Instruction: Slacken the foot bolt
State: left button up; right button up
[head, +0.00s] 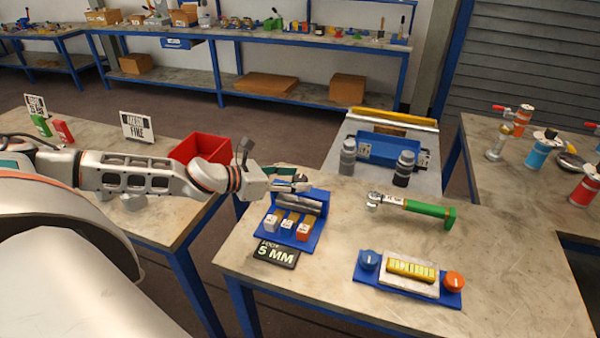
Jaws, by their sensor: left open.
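My left gripper (290,182) is open, just above the back of a blue rack (318,234) on the middle table. Nothing shows between its fingers. The rack carries a grey bar and several small blocks with white and red faces. A black sign (276,253) reading "5 MM" lies at its front. A wrench with a green handle (425,208) lies to the right, apart from the gripper. Flanged vessels stand on the right table: an orange one (522,120), a blue one (541,152) and a red one (584,188). I cannot pick out the foot bolt. My right gripper is not in view.
A blue board (366,278) with a blue knob, an orange knob and a yellow-topped block sits at the front. A blue fixture (388,147) with two grey cylinders stands behind. The middle table's right front is clear.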

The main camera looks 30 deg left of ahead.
pick_arm(q)
jog(key=shift+x, duration=0.95)
jog(key=c, duration=1.1)
